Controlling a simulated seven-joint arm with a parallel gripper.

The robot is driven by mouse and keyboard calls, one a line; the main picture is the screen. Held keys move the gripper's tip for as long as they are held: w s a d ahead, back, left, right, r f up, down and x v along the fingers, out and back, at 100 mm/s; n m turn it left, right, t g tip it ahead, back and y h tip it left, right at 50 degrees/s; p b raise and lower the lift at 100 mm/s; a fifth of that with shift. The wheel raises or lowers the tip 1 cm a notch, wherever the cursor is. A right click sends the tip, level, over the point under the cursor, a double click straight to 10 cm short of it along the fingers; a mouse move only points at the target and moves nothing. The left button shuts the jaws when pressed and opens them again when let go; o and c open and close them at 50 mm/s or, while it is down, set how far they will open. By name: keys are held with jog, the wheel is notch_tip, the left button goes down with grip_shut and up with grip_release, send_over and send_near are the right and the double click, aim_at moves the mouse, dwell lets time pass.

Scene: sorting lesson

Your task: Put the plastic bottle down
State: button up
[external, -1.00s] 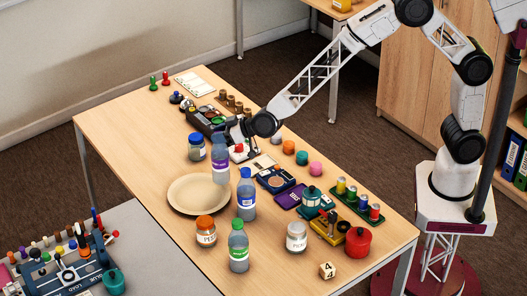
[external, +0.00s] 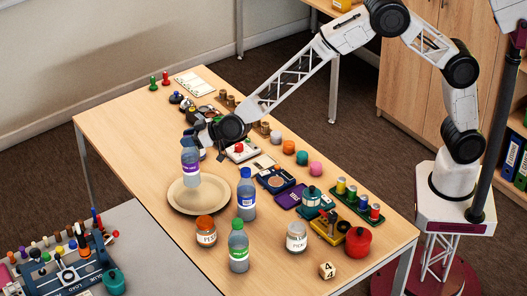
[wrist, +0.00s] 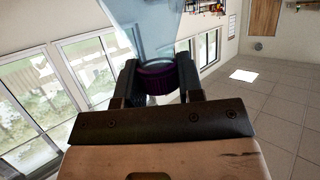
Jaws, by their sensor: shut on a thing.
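The plastic bottle with a purple label (external: 190,170) is upright in the external view, over the back left part of the round beige plate (external: 200,207). I cannot tell whether its base touches the plate or hangs just above it. My gripper (external: 194,137) is shut on the bottle near its top, coming from the right. In the wrist view the gripper's two fingers (wrist: 160,82) close around the bottle's purple cap (wrist: 157,79), and the pale clear body (wrist: 145,30) extends beyond it.
A blue-capped bottle (external: 246,195) stands right of the plate. A green-capped bottle (external: 238,250), an orange-lidded jar (external: 206,232) and a white-lidded jar (external: 296,238) stand nearer the front. The table left of the plate (external: 135,160) is clear.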

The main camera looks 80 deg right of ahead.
jog(key=shift+f, duration=1.85)
jog(key=o, duration=1.1)
jog(key=v, duration=1.2)
jog(key=shift+r, duration=0.2)
